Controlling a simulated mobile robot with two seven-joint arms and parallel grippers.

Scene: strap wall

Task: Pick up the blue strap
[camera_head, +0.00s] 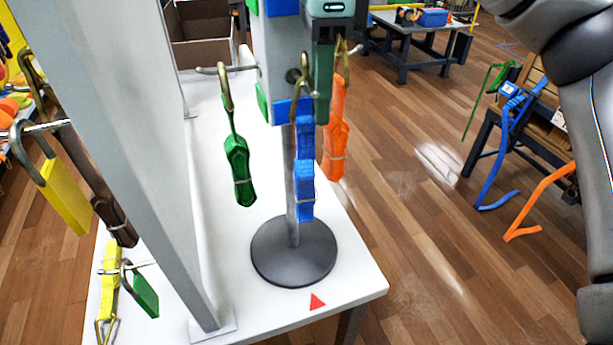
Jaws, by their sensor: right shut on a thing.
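The blue strap (305,180) is a folded bundle hanging lengthwise in front of the stand's pole, above its round grey base (270,255). A brass carabiner (300,85) shows at its top. My right gripper (318,118) comes down from the top middle. It is shut, with a dark finger against the right side of the blue strap's upper end. The other finger is hidden, and I cannot tell whether the carabiner rests on a peg. My left gripper is not in view.
A green strap (239,170) hangs left of the blue one and an orange strap (336,140) hangs right. A tall grey panel (120,120) stands left. The white table (350,270) bears a red triangle (317,301).

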